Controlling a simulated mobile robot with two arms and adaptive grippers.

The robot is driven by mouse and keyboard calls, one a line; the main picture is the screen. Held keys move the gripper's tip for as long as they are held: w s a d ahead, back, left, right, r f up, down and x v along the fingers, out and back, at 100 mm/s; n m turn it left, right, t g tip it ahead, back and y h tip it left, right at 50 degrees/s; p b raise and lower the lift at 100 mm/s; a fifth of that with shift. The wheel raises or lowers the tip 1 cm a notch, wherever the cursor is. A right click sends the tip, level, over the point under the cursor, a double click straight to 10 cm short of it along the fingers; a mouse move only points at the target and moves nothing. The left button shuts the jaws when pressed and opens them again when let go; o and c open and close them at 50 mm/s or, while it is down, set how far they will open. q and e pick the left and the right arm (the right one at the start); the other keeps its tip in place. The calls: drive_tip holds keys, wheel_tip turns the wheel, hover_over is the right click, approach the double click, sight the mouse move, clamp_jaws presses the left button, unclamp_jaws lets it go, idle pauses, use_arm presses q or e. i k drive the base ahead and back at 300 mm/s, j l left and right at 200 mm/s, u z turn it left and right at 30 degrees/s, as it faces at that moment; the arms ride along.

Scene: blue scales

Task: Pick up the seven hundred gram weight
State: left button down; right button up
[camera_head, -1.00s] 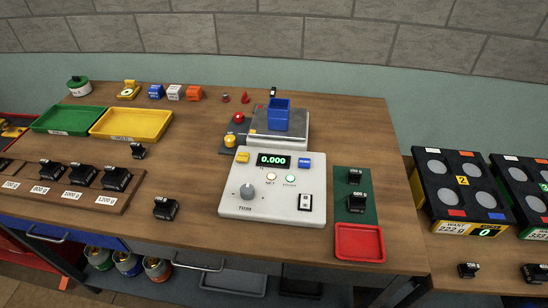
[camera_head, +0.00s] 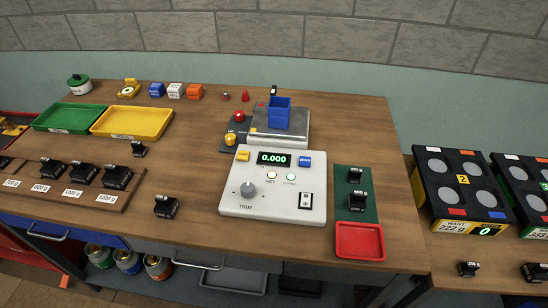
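A wooden rack (camera_head: 135,193) at the left front of the bench carries tags that seem to read 700, 800, 1000 and 1200 g. Black weights stand behind the 800 tag (camera_head: 52,168), the 1000 tag (camera_head: 84,173) and the 1200 tag (camera_head: 117,177). Neither gripper is in view.
Two black weights (camera_head: 355,175) stand on a green mat (camera_head: 342,215) beside a red tray (camera_head: 360,242). Green (camera_head: 62,119) and yellow (camera_head: 130,124) trays lie at the left back.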

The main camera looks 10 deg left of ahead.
sight(166, 207)
drive_tip(key=u, duration=1.3)
drive_tip(key=i+j+z, duration=0.1)
drive_tip(key=j, duration=0.25)
drive_tip(key=i+j+z, duration=0.1)
drive_tip(key=j, duration=0.3)
drive_tip(key=i+j+z, duration=0.1)
drive_tip(key=j, duration=0.25)
drive_tip(key=i+j+z, duration=0.1)
drive_tip(key=i+j, duration=0.15)
drive_tip(key=j, duration=0.15)
